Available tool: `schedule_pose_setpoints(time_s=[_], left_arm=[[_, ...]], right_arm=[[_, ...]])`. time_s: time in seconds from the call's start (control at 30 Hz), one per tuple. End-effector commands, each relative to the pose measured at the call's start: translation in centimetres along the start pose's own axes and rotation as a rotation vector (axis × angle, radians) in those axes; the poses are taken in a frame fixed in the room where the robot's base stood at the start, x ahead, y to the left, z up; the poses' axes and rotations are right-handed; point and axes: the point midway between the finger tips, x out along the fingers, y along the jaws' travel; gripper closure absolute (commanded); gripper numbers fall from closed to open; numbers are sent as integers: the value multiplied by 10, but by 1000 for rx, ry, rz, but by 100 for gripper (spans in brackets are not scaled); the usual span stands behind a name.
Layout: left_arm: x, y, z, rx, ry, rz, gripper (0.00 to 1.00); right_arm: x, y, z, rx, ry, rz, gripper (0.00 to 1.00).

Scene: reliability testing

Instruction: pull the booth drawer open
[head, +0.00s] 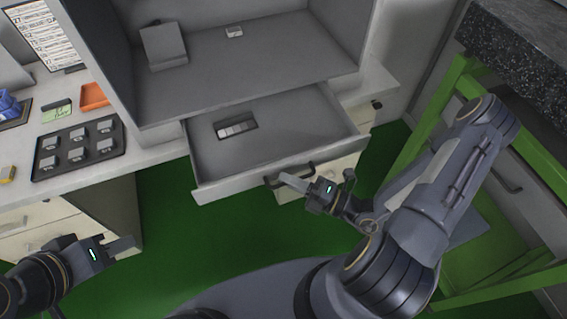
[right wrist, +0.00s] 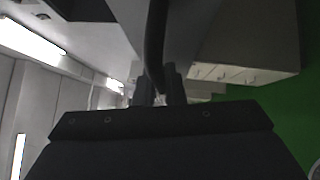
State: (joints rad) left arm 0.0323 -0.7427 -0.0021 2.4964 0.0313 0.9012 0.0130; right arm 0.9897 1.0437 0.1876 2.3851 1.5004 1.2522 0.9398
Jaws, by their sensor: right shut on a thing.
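The booth drawer (head: 215,186) is pulled out from under the grey booth (head: 250,75), with its inside in view. Its dark bar handle (head: 306,167) is on the front panel. My right gripper (head: 286,180) is at the handle and shut on it. In the right wrist view the handle is a dark bar (right wrist: 156,45) between the two fingers (right wrist: 159,88). My left gripper (head: 128,243) is low at the left, away from the drawer, with nothing visible in it; its finger gap cannot be made out.
A small grey-toned strip (head: 237,127) lies in the drawer. A black tray (head: 78,150) with several grey pieces and an orange bin (head: 94,95) stand on the counter at left. A green-framed bench (head: 440,95) with a dark stone top is at right. Green floor is clear before the drawer.

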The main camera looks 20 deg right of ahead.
Motion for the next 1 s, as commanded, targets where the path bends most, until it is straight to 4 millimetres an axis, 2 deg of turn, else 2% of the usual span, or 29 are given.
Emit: schedule_pose_setpoints(time_s=[0.2, 0.57, 0.6, 0.67, 1.0], left_arm=[[0, 0, 0, 0, 0, 0, 64], [0, 0, 0, 0, 0, 0, 64], [0, 0, 0, 0, 0, 0, 64], [0, 0, 0, 0, 0, 0, 64], [0, 0, 0, 0, 0, 0, 64]], right_arm=[[-9, 2, -9, 1, 0, -1, 100], [-10, 2, -10, -1, 1, -1, 100], [-10, 2, -10, -1, 1, -1, 88], [-10, 2, -10, -1, 1, -1, 81], [-15, 2, -9, -2, -1, -2, 81]])
